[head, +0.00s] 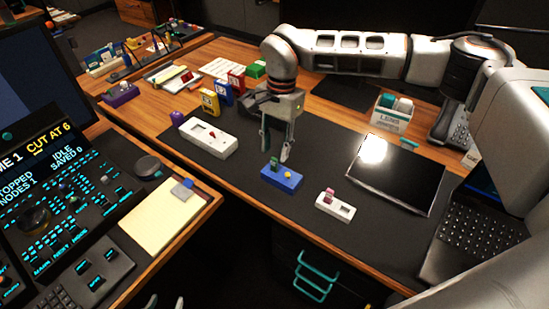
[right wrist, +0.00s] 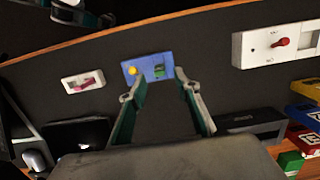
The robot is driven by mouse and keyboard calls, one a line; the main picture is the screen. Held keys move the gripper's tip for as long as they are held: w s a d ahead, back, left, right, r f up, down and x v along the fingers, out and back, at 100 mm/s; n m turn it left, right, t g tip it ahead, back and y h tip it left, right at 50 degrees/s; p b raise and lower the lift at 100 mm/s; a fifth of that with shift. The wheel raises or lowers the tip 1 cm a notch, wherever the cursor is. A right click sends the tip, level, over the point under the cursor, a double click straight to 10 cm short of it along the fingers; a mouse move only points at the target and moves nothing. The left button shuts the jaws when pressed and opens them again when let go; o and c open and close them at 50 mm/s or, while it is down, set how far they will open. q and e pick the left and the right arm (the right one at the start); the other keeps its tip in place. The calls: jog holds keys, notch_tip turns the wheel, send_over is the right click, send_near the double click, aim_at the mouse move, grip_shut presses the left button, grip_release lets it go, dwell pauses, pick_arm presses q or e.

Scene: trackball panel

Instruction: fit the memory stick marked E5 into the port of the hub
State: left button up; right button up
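My right gripper (head: 276,150) points down above the dark desk mat, its fingers apart and empty. In the right wrist view its fingertips (right wrist: 156,85) stand on either side of a small blue block (right wrist: 147,68), with a gap to it. The blue block (head: 281,177) carries a green piece (head: 274,166) and a yellow knob (head: 288,174). A small white block (head: 341,208) with a pink piece (head: 329,195) lies to its right. No E5 mark is readable, so I cannot tell which is the stick or hub. Two tips of my left gripper (head: 165,302) show apart at the bottom edge.
A white panel with a red lever (head: 222,148) lies left of the blue block. A dark tablet (head: 395,175) lies right. Coloured boxes (head: 222,93) stand behind. A notepad (head: 160,220) lies on the left desk. The mat between the blocks is clear.

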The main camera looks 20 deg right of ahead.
notch_tip(320, 180, up, 6)
jog(key=shift+w+d+r, duration=0.15)
jog(key=shift+w+d, duration=0.05)
jog(key=shift+d, duration=0.15)
jog(key=shift+s, duration=0.1)
dwell(0.3)
